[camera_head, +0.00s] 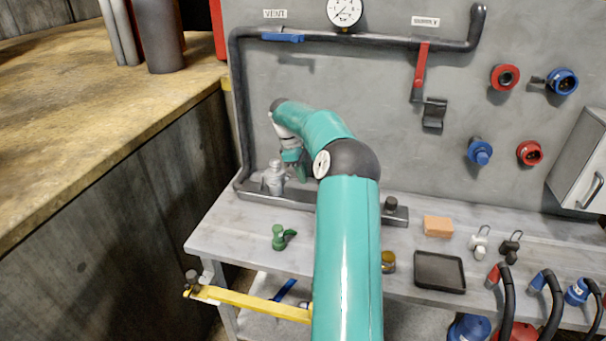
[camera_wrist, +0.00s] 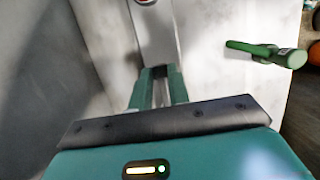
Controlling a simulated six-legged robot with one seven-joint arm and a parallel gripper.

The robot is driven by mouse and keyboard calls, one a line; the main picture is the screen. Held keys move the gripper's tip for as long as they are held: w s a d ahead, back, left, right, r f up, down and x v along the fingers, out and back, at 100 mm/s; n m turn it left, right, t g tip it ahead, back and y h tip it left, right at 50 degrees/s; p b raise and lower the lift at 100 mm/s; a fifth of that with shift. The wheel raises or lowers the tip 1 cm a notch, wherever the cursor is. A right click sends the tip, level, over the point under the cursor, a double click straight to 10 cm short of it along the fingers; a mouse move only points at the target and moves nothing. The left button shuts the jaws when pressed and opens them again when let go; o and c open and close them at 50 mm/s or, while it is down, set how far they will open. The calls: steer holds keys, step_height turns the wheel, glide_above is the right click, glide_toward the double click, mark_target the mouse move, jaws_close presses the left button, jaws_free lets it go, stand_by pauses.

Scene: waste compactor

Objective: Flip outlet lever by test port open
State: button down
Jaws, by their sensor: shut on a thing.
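My gripper (camera_head: 294,165) is low on the left side of the grey panel, beside a grey fitting (camera_head: 274,178) on the lower pipe. In the wrist view my two green fingers (camera_wrist: 158,88) are shut on a narrow grey part, which I cannot clearly identify. A green lever-like piece (camera_head: 281,238) stands on the bench below and in front of the gripper. A green handle (camera_wrist: 265,51) shows in the wrist view, apart from my fingers at the right. A blue lever (camera_head: 283,38) lies along the upper pipe. A red lever (camera_head: 420,68) hangs down from it.
A round gauge (camera_head: 344,10) tops the pipe (camera_head: 340,36). The bench (camera_head: 225,232) holds an orange block (camera_head: 437,226), a black tray (camera_head: 440,271) and two padlocks. Red and blue sockets are at the right. A yellow bar (camera_head: 255,302) crosses the front, and a wooden counter (camera_head: 100,90) is left.

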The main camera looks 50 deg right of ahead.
mark_target(291, 177)
steer(key=c, duration=1.3)
jaws_free()
steer(key=v, duration=1.3)
steer(key=shift+w+r, duration=0.1)
steer(key=shift+r, duration=0.3)
